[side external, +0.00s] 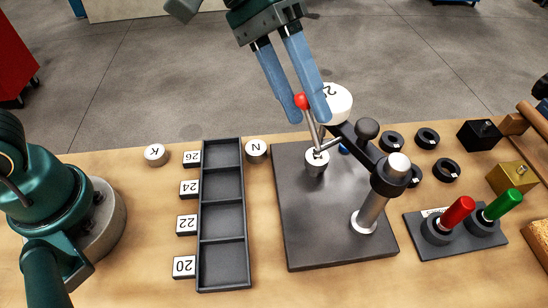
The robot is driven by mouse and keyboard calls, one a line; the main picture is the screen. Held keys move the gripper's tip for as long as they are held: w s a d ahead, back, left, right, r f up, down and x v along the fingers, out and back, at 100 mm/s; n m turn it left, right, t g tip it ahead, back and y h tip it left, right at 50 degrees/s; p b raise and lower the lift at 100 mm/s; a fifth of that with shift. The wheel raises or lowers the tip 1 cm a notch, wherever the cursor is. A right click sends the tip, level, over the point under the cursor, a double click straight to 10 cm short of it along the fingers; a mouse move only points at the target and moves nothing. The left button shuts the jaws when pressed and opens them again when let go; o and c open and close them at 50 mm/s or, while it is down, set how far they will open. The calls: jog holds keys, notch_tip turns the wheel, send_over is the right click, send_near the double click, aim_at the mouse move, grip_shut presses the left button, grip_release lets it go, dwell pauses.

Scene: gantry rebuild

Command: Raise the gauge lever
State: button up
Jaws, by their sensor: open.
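The gauge (338,100) with a round white dial stands over a dark square base plate (300,235), carried on a black arm from a silver post (371,208). A thin metal lever with a red ball tip (301,101) rises at the gauge beside the dial. My gripper (308,118) has two blue fingers pointing down, and they are open. The red ball shows between the fingers, close to the left one; I cannot tell whether they touch it. The right finger covers part of the dial's left side.
A black tray (221,194) with numbered tags stands to the left, with round weights marked K (155,154) and N (256,150). Several black rings (446,169) lie to the right. A panel (462,247) bears red and green handles at the front right.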

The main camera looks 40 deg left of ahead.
aim_at(311, 122)
jog(key=shift+x, duration=1.3)
grip_shut()
jog(key=shift+r, duration=0.1)
dwell(0.4)
